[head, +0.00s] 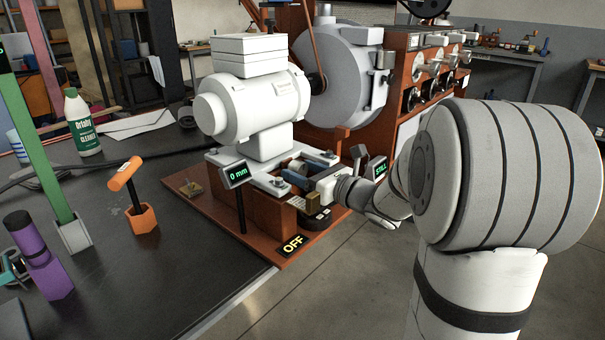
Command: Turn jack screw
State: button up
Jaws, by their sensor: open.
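A white motor (245,108) stands on a light plate over a red-brown base (262,214) at the bench edge. A display reading "0 mm" (236,174) is at its front left. My arm reaches in from the right, and my gripper (316,194) is at the right front end of the base, below the plate. It is open, but its fingers are small and partly hidden. A small brass-coloured block (313,203) shows right at the gripper. I cannot make out the jack screw clearly, nor whether the gripper touches it.
A display reading "STILL" (377,169) stands beside my wrist. An "OFF" sign (293,245) lies at the base's front. An orange T-handled tool (137,200), a purple cylinder (38,255) and a cleaner bottle (81,122) stand on the dark bench (185,245). The roaster (340,75) stands behind.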

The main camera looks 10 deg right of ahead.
jog(key=shift+c, duration=0.6)
jog(key=c, duration=0.9)
jog(key=shift+o, duration=0.2)
jog(key=shift+m, duration=0.3)
